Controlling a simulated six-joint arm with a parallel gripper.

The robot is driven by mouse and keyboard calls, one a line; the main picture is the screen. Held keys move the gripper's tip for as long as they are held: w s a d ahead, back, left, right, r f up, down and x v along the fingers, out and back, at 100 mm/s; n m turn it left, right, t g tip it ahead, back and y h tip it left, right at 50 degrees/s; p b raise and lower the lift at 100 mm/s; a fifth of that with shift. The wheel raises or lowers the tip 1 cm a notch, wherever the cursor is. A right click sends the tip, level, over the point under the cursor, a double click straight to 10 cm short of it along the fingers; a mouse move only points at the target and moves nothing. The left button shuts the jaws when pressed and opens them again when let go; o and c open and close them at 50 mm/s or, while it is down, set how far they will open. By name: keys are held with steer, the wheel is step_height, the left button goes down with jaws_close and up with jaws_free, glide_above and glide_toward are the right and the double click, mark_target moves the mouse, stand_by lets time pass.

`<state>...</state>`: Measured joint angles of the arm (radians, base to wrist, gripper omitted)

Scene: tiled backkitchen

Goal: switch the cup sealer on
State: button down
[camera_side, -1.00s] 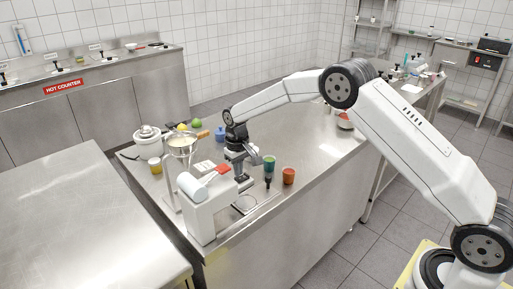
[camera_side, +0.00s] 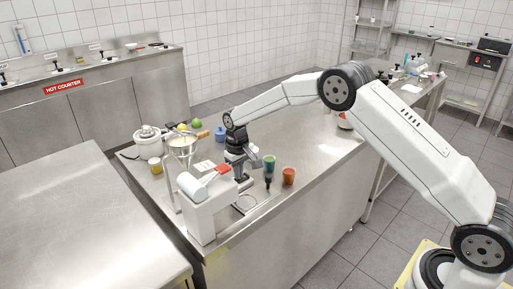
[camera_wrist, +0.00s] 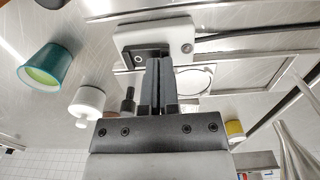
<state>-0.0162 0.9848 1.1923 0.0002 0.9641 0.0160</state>
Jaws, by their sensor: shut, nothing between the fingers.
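The cup sealer (camera_side: 201,213) is a white machine with a film roll on top, on the front part of the steel counter. In the wrist view, a white block (camera_wrist: 185,34) carries a dark switch-like part (camera_wrist: 152,54); I take it to be part of the sealer. My gripper (camera_wrist: 160,64) is shut and empty, its fingertips overlapping the lower edge of that dark part in this view. I cannot tell whether they touch it. In the side view, my gripper (camera_side: 240,180) is low behind the sealer, partly hidden, and the switch cannot be made out.
A teal cup (camera_side: 269,161) and a red cup (camera_side: 288,176) stand right of the sealer. The teal cup also shows in the wrist view (camera_wrist: 45,68). The counter's right part is mostly clear.

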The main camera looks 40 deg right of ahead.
mark_target(241, 180)
steer(key=shift+f, duration=0.15)
stand_by(0.3)
steer(key=shift+r, duration=3.5)
steer(key=shift+s, duration=0.1)
steer(key=shift+s+r, duration=0.2)
steer(key=shift+s, duration=0.25)
steer(key=s+t, duration=0.2)
steer(key=s, duration=2.6)
steer(key=shift+s+d+t, duration=0.3)
steer(key=shift+d, duration=0.15)
